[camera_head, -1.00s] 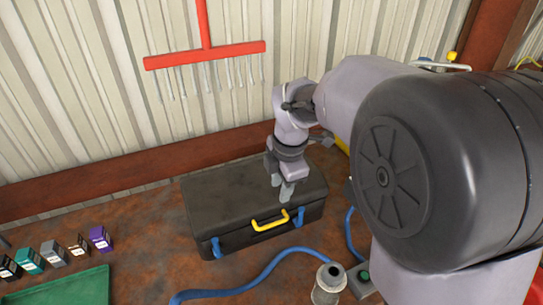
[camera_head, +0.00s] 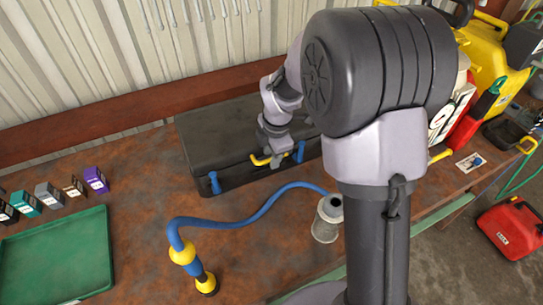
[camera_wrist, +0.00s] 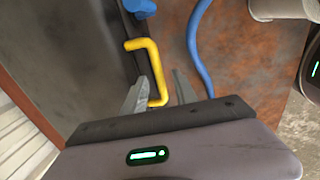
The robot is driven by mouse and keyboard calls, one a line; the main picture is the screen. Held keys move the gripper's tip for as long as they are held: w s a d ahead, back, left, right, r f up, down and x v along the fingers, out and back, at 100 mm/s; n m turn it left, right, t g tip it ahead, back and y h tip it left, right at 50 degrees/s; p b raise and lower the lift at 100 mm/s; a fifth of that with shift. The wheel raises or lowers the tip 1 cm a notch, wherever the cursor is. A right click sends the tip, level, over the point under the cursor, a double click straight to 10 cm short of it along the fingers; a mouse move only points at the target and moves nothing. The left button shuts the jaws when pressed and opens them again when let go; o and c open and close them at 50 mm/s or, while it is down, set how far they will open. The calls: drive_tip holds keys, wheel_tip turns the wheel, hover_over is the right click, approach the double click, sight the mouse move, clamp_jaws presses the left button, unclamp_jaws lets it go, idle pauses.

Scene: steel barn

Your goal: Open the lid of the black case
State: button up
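The black case (camera_head: 215,130) stands on the rusty bench top with its lid closed. Its yellow handle (camera_head: 259,160) is on the front side, between two blue latches, the left one (camera_head: 214,182) and the right one (camera_head: 300,152). My gripper (camera_head: 279,164) is at the case front, at the right part of the handle. In the wrist view my gripper (camera_wrist: 160,77) is open, its two fingers apart. The yellow handle (camera_wrist: 153,58) reaches between them, close to the left finger; contact cannot be told. One blue latch (camera_wrist: 140,7) shows at the top edge.
A blue hose (camera_head: 245,215) lies in front of the case, near a grey metal cylinder (camera_head: 327,218). A green tray (camera_head: 60,258) and several small boxes (camera_head: 50,194) are at the left. A corrugated wall stands behind. Yellow and red containers (camera_head: 485,60) crowd the right.

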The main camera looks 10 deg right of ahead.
clamp_jaws()
idle(1.4)
